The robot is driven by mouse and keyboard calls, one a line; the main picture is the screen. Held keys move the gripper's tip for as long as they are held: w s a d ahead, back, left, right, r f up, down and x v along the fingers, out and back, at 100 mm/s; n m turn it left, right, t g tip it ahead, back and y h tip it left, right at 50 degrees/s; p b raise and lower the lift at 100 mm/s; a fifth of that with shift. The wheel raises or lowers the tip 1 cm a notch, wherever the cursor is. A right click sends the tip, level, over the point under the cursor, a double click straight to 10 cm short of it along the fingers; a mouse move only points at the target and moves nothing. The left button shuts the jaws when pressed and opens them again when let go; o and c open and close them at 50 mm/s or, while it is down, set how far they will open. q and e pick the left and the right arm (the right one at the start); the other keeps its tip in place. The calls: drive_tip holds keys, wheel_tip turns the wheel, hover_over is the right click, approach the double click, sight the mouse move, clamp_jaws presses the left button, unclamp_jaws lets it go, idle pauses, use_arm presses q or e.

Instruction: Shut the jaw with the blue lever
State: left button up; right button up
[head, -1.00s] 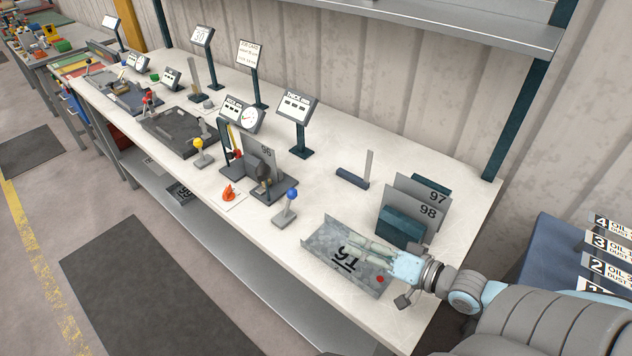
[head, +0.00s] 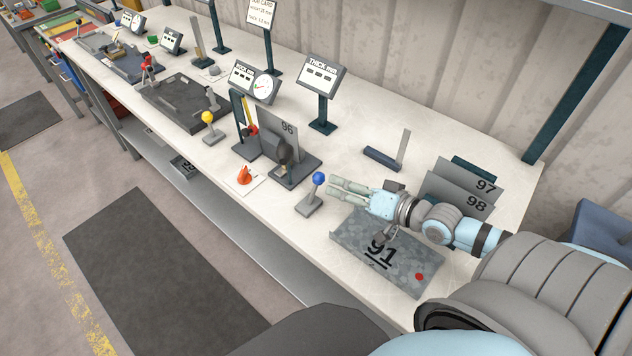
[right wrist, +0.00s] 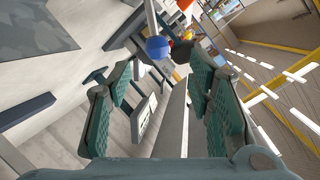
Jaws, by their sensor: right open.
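The blue lever (head: 319,178) is a blue ball on a grey stem, standing on a small grey base at the bench's front edge. It also shows in the right wrist view (right wrist: 157,46), beyond the fingers. Left of it is a dark clamp-like fixture (head: 292,173) with a black knob and an upright grey plate marked 96 (head: 283,128). I cannot tell which jaw the lever works. My right gripper (head: 333,185) is open and empty, its fingertips pointing left, close to the right of the blue ball. Contact is not clear. My left gripper is not in view.
Plates marked 97 and 98 (head: 462,187) stand behind the wrist. A yellow-ball lever (head: 207,117) and an orange piece (head: 244,175) are farther left. The bench between the display stand (head: 322,113) and my gripper is mostly clear.

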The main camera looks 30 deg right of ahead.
sight(324, 180)
drive_tip(key=b+x, duration=0.1)
drive_tip(key=x, duration=0.1)
drive_tip(key=b+x, duration=0.1)
drive_tip(key=x, duration=0.1)
drive_tip(key=shift+w+f, duration=0.2)
drive_tip(key=shift+f, duration=0.3)
drive_tip(key=x, duration=0.4)
drive_tip(key=shift+w+a+r+b, duration=0.1)
drive_tip(key=shift+w+b, duration=0.25)
drive_tip(key=shift+s+r, duration=0.15)
drive_tip(key=shift+s, duration=0.1)
drive_tip(key=shift+c, duration=1)
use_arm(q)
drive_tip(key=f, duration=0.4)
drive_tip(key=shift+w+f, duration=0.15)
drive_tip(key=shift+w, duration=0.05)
use_arm(e)
clamp_jaws()
